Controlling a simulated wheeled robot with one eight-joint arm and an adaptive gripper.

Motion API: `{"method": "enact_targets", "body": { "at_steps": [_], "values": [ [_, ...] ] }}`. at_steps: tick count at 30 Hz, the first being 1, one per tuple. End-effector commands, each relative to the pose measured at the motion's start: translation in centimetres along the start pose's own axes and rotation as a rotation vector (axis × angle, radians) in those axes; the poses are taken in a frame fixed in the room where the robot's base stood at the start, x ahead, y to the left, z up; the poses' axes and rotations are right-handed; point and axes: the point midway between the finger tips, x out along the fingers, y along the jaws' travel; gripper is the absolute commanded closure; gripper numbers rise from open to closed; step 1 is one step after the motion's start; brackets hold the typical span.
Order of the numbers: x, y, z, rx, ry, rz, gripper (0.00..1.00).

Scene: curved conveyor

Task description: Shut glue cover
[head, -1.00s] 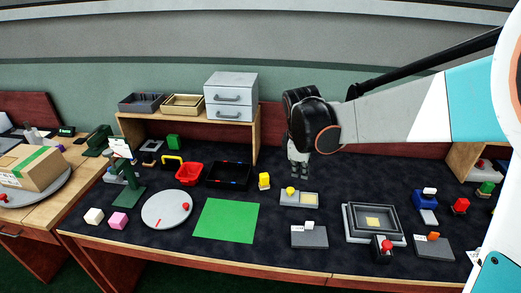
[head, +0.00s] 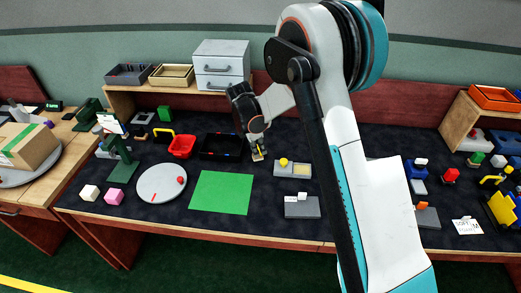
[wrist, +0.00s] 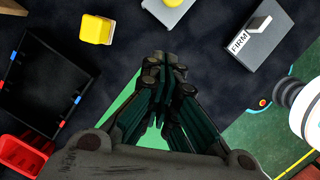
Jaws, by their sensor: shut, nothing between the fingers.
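No part is clearly marked as the glue cover. A small yellow box with a paler yellow top (wrist: 97,29) is at the upper left of the wrist view; in the head view it is mostly hidden by my gripper (head: 258,153). A pale grey base (head: 292,171) with a round yellow knob (head: 283,162) stands just right of my gripper, and part of it shows at the top of the wrist view. My gripper (wrist: 164,66) is shut and empty, its fingers together above the dark table. It is apart from the yellow box in the wrist view.
A black tray (wrist: 41,79) and red basket (wrist: 18,158) are left of my gripper. The green mat (head: 222,193) lies in front. A grey block marked FIRM (wrist: 257,38) is to the right. A shelf (head: 117,99) with a drawer unit (head: 222,64) stands behind.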

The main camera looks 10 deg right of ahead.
Motion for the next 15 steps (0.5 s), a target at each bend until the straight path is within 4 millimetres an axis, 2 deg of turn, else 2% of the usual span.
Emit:
{"method": "enact_targets", "body": {
  "at_steps": [1, 9, 11, 15],
  "values": [
    [1.3, 0.0, -0.1, 0.001, 0.000, 0.000, 1.00],
    [6.7, 0.0, 0.0, 0.003, 0.000, 0.001, 1.00],
    [7.7, 0.0, 0.0, 0.002, 0.000, 0.001, 1.00],
    [8.3, 0.0, 2.1, 0.005, 0.000, 0.000, 1.00]
  ]
}}
